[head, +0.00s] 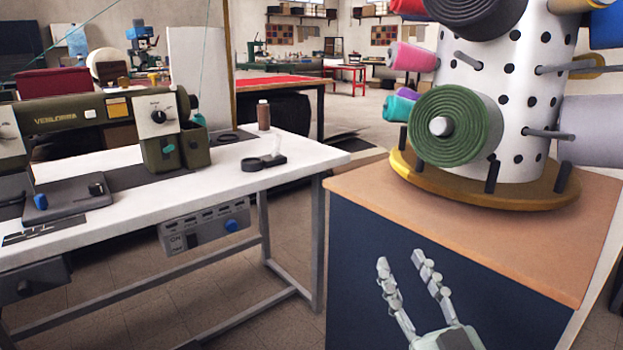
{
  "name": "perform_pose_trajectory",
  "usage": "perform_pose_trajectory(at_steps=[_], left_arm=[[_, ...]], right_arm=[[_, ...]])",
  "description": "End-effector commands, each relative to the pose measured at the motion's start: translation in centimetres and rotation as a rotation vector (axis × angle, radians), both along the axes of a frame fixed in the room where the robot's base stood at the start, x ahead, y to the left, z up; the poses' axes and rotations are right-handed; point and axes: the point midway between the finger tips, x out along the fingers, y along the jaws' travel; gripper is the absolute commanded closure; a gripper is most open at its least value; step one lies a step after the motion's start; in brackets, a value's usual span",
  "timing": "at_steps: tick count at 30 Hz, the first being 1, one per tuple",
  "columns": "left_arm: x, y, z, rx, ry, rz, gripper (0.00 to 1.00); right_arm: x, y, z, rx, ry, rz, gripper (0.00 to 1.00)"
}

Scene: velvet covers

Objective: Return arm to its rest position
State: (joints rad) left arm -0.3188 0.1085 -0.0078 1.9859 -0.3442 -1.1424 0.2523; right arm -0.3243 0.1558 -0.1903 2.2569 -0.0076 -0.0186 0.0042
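My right gripper (404,262) shows at the bottom of the head view, right of centre. Its two pale grey fingers point up and stand apart, with nothing between them. It is in front of the dark blue side of a cabinet (360,240), below the wooden top. The rest of the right arm is mostly below the frame. My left gripper is not in view.
On the cabinet, a white perforated drum (535,80) on a round yellow base (410,178) carries several fabric rolls, including a green roll (470,125). At left, a sewing machine (75,112) stands on a white table (310,157). Floor shows beneath that table.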

Motion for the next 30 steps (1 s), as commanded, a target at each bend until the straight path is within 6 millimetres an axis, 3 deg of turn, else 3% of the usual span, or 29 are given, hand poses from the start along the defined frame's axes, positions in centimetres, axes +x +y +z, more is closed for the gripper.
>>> perform_pose_trajectory(at_steps=[1,3,7,12,15,18,21,24,30], left_arm=[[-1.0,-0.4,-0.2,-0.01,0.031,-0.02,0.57],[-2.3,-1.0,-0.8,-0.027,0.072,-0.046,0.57],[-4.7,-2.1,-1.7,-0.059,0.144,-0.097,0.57],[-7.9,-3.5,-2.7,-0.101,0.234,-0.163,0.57],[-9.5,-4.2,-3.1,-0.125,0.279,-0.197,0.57],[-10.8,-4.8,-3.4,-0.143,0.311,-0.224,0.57],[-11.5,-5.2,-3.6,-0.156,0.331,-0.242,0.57],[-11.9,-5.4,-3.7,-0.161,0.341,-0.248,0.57],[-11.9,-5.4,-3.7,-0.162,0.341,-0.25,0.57]], right_arm=[[0.7,-0.7,-3.6,-0.034,0.131,-0.022,0.6],[1.0,-2.0,-8.9,-0.078,0.312,-0.055,0.6],[-0.7,-4.8,-18.4,-0.154,0.641,-0.114,0.6],[-6.7,-9.0,-28.9,-0.241,1.059,-0.192,0.6],[-11.2,-11.2,-33.2,-0.281,1.272,-0.232,0.6],[-15.1,-12.9,-35.8,-0.31,1.435,-0.262,0.6],[-17.7,-13.9,-37.1,-0.326,1.537,-0.281,0.6],[-18.9,-14.3,-37.7,-0.333,1.584,-0.291,0.6],[-19.0,-14.4,-37.7,-0.333,1.587,-0.291,0.6]])
